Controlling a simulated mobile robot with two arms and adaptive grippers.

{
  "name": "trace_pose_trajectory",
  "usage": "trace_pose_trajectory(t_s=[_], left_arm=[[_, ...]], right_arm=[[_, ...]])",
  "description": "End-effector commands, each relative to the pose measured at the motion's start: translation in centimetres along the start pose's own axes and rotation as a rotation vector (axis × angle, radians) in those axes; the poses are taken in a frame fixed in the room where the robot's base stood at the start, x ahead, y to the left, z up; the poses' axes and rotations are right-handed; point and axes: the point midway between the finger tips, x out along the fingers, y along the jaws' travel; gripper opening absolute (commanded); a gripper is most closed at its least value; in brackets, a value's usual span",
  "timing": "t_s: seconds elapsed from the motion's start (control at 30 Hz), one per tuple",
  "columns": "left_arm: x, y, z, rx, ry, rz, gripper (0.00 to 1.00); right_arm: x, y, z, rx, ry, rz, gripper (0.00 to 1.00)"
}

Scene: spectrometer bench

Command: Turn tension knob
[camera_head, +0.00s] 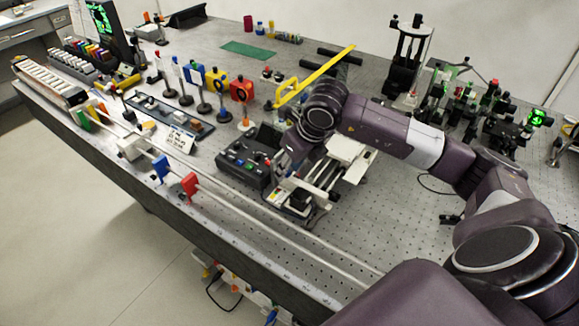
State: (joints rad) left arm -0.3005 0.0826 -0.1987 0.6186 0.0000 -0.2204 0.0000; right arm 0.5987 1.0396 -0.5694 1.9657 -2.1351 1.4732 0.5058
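My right gripper (283,170) points down over the front middle of the bench, at the right end of a black control box (238,164). The box has small coloured buttons or knobs on its top. The gripper's fingers are small and dark here, and I cannot tell whether they are open or shut, or touching anything. A white and grey mechanism with rails (322,178) stands just right of the gripper. I cannot make out which part is the tension knob; the gripper and wrist may hide it. My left gripper is not in view.
A long rail with a blue holder (160,168) and a red holder (190,184) runs along the bench's front edge. Several optics on posts stand behind the box. A yellow bar (318,74) lies behind my wrist. Bare perforated bench top (375,225) lies at the right front.

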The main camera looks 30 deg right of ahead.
Motion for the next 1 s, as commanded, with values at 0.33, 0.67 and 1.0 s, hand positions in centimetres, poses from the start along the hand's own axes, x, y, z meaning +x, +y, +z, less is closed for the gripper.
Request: trace_pose_trajectory(t_s=[0.33, 0.67, 1.0], left_arm=[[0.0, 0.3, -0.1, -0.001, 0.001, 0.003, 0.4], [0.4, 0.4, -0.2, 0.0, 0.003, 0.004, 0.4], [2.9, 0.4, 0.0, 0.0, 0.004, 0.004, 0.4]], right_arm=[[0.0, 0.0, 0.0, 0.0, 0.001, 0.001, 0.01], [0.1, 0.0, -0.1, -0.017, 0.001, 0.008, 0.0], [0.4, -0.3, -0.1, -0.184, 0.001, 0.076, 0.0]])
